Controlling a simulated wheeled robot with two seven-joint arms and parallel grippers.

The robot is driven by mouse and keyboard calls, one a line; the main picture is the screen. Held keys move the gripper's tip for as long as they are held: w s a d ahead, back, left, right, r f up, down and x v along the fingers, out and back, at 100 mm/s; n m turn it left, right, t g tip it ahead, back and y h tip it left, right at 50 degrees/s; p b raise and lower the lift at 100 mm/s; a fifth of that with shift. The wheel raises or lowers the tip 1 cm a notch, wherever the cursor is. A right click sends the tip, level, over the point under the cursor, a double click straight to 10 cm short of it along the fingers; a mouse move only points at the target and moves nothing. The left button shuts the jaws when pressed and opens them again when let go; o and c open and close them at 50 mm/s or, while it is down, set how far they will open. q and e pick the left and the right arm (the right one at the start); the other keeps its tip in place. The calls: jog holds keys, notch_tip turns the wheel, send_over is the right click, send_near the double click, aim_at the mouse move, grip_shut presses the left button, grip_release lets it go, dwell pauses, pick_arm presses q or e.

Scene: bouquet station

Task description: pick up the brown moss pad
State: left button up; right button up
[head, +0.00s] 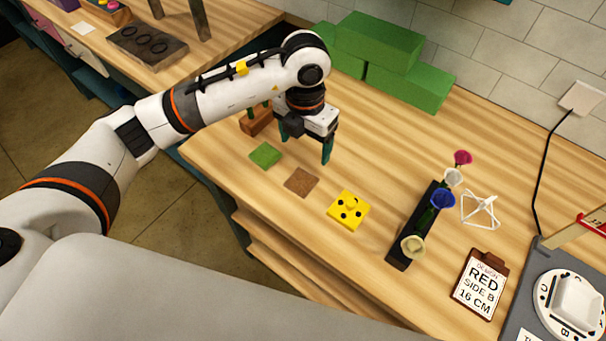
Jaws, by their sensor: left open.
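The brown moss pad (302,182) is a flat brown square lying on the wooden table, between a green pad and a yellow block. My left gripper (303,147) points down above the table, behind the brown pad in the picture. Its teal fingers are apart and I see nothing held between them. It is apart from the brown pad. My right gripper is not in view.
A green pad (265,155) and a yellow block with black dots (349,210) flank the pad. A brown block (257,121) stands behind the gripper. A black flower holder (401,246), a sign (480,284) and a white wire stand (481,209) are to the right. Green blocks (383,42) line the back.

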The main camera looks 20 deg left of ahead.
pick_arm(q)
jog(key=p, duration=0.2)
send_over(301, 179)
jog(key=f, duration=0.6)
jog(key=shift+w+d, duration=0.2)
jog(key=shift+w, duration=0.05)
jog(key=shift+s+f+p, duration=0.15)
jog(key=shift+f+p, duration=0.35)
jog(key=shift+f, duration=0.1)
jog(key=f, duration=0.1)
jog(key=f+p, duration=0.1)
jog(key=f, duration=0.1)
jog(key=shift+s+a+f, duration=0.2)
jog(key=shift+f, duration=0.45)
jog(key=shift+w, duration=0.1)
jog(key=shift+c, duration=0.5)
jog(key=c, duration=1)
